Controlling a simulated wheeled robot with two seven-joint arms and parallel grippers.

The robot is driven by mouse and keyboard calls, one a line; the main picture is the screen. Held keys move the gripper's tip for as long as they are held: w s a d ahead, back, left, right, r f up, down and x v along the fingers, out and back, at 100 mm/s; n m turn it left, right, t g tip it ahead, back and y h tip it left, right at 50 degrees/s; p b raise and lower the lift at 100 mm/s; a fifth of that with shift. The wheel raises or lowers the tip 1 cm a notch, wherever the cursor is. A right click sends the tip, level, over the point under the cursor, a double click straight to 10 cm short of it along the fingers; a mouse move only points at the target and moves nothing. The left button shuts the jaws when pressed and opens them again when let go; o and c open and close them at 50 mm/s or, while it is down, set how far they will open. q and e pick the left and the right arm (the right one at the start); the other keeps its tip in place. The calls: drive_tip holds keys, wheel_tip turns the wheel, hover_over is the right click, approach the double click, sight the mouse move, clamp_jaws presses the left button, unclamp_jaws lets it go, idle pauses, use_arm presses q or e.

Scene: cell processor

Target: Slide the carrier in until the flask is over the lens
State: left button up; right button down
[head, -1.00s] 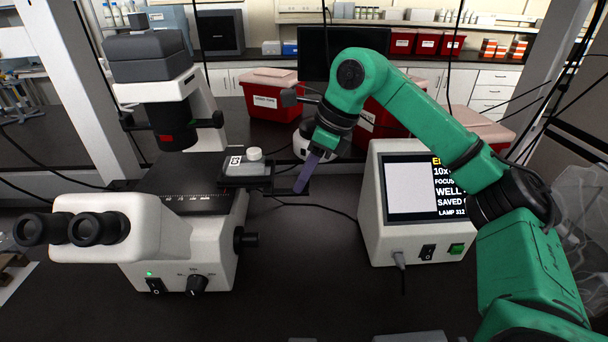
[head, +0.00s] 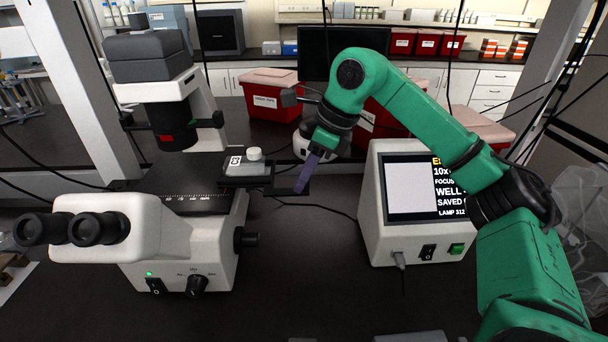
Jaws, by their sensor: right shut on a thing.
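The flask (head: 243,169), clear with a white cap and a small label, lies flat in the dark carrier (head: 246,183) on the microscope stage (head: 172,178). The carrier sits toward the stage's right side, to the right of the dark condenser (head: 171,140). The lens under the stage is hidden. My right gripper (head: 303,182) reaches down to the carrier's right end and is shut on it; its fingertips are small and partly hard to make out. My left gripper is not in view.
The white microscope (head: 190,250) has eyepieces at the left and a focus knob (head: 246,240) at the right. A white box with a lit screen (head: 425,187) stands to the right. Dark bench top (head: 310,270) lies clear between them. Cables cross behind.

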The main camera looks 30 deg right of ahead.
drive_tip(key=shift+r, duration=0.15)
drive_tip(key=shift+w+a+r, duration=0.1)
drive_tip(key=shift+a, duration=0.1)
drive_tip(key=w+a+p, duration=0.1)
drive_tip(key=w+a, duration=0.1)
drive_tip(key=a, duration=0.2)
drive_tip(key=w+a+p, duration=0.2)
drive_tip(key=a, duration=0.2)
drive_tip(key=w+a+p, duration=0.2)
drive_tip(key=a, duration=0.2)
drive_tip(key=c, duration=0.7)
unclamp_jaws()
drive_tip(key=shift+s, duration=0.1)
